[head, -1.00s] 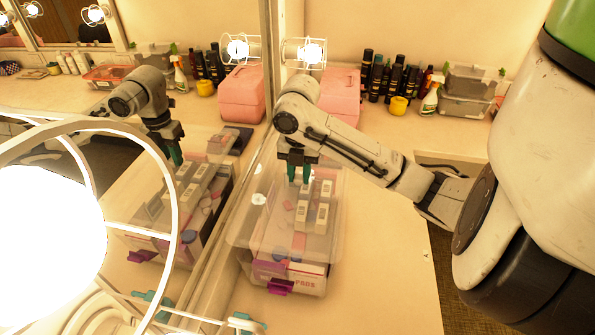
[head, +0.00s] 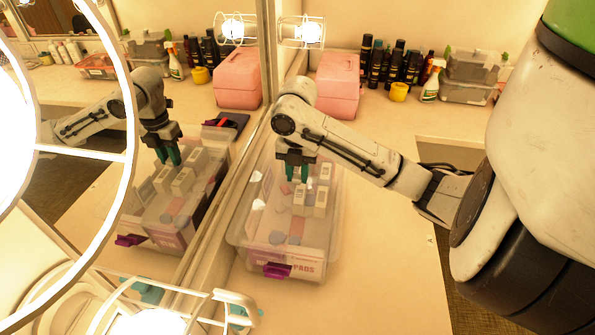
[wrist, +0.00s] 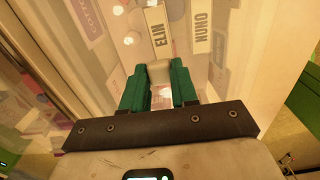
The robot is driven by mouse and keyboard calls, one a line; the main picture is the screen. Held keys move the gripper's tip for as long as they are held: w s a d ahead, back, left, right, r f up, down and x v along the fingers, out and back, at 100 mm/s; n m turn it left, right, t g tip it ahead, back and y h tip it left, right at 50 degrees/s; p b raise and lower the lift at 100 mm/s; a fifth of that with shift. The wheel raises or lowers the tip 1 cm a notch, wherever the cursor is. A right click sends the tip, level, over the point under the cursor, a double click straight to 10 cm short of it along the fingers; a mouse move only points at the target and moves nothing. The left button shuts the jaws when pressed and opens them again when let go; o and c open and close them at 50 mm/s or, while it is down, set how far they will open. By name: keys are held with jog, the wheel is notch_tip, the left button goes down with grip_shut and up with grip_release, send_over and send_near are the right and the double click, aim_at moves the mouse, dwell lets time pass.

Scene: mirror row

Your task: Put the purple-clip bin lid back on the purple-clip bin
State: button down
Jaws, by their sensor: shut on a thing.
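The clear purple-clip bin (head: 310,268) stands on the counter beside the mirror, its purple clip (head: 277,270) facing front. Its clear lid (head: 238,236) appears to lie over the top; I cannot tell whether it is seated. White labelled blocks (head: 320,200) show at the lid, and two read ELIN (wrist: 158,30) and NUNO (wrist: 201,30) in the wrist view. My gripper (head: 297,175) points down over the lid's far part. Its green fingers (wrist: 160,88) are shut on a pale block (wrist: 160,72), apparently another white block. Its lower end is hidden.
The mirror (head: 190,210) rises close along the bin's left side. A pink case (head: 337,85), dark bottles (head: 380,65), a yellow jar (head: 398,92), a spray bottle (head: 432,85) and grey bins (head: 468,78) stand behind. The counter right of the bin (head: 380,240) is clear.

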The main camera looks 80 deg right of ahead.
jog(key=shift+f, duration=0.1)
jog(key=c, duration=0.8)
grip_release()
notch_tip(320, 180, up, 17)
jog(key=p, duration=0.6)
jog(key=shift+f, duration=0.1)
dwell(1.1)
